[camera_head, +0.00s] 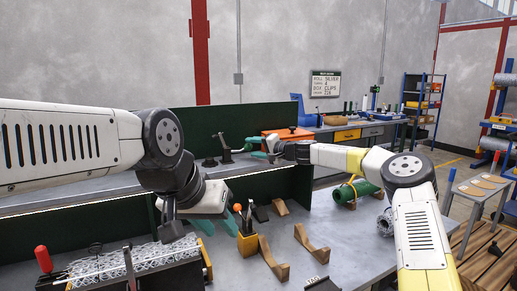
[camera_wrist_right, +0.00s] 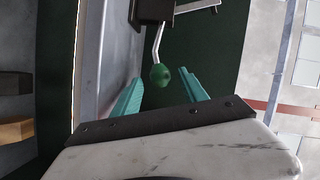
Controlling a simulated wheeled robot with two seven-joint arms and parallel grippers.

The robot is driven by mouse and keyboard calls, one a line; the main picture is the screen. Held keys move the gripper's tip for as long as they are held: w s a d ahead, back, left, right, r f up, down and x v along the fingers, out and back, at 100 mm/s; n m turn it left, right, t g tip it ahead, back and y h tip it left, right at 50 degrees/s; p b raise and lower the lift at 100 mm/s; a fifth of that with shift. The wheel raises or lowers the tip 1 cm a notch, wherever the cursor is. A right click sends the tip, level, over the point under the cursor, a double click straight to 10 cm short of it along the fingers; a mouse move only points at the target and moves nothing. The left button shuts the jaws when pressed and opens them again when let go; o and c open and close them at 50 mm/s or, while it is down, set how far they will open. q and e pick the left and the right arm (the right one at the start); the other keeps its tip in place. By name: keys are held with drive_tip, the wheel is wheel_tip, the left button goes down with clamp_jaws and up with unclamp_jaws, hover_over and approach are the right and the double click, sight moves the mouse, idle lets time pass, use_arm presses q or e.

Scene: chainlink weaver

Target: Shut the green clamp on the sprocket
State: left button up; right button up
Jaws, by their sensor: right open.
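The green clamp shows in the right wrist view as a dark body (camera_wrist_right: 172,10) with a bent metal lever ending in a green ball knob (camera_wrist_right: 160,76). In the head view a dark clamp-like fixture (camera_head: 225,149) stands on the back ledge, left of my right gripper (camera_head: 256,148). My right gripper (camera_wrist_right: 162,74) has its teal fingers apart, one on each side of the knob, with visible gaps. I cannot make out the sprocket. My left gripper (camera_head: 202,224) hangs over the bench, lower left, its teal fingertips partly hidden by the wrist.
A mesh of chain links (camera_head: 128,264) lies at lower left beside a red handle (camera_head: 43,258). A wooden tool cup (camera_head: 247,243), wooden cradles (camera_head: 312,246) and a green cylinder (camera_head: 356,189) stand on the bench. A dark green panel (camera_head: 190,128) backs the ledge.

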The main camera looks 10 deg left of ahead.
drive_tip(key=shift+x, duration=0.85)
clamp_jaws()
drive_tip(key=shift+f, duration=0.1)
idle(0.7)
